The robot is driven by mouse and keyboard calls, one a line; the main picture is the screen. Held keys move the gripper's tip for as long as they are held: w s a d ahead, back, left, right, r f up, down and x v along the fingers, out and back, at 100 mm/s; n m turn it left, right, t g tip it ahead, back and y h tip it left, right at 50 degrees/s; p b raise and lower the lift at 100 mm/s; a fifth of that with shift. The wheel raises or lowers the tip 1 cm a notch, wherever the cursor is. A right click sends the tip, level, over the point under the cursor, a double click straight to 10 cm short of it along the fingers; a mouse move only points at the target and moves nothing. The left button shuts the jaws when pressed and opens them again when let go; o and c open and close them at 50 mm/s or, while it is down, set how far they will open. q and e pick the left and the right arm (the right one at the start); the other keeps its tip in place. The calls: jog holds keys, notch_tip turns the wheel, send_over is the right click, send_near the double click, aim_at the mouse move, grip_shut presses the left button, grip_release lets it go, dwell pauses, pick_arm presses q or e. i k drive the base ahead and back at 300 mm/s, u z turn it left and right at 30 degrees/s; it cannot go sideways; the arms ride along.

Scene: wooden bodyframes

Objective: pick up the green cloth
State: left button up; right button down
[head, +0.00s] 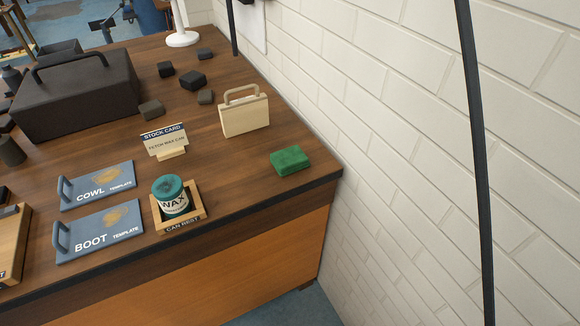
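The green cloth (290,160) is a small, folded, block-like pad. It lies flat on the dark wooden bench top (240,170), near the right front corner and close to the white brick wall. Nothing touches or covers it. Neither of my grippers shows in the head view.
A cream block with a handle (244,115) stands behind the cloth. A wax can (171,196) sits in a wooden can rest (207,213) to its left. A stock card (164,142) stands farther left. A black pole (474,130) rises at the right. Bench around the cloth is clear.

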aim_at(288, 161)
jog(key=z, duration=0.05)
jog(key=k, duration=0.4)
jog(key=u, duration=0.8)
jog(key=i, duration=0.7)
jog(key=z, duration=2.1)
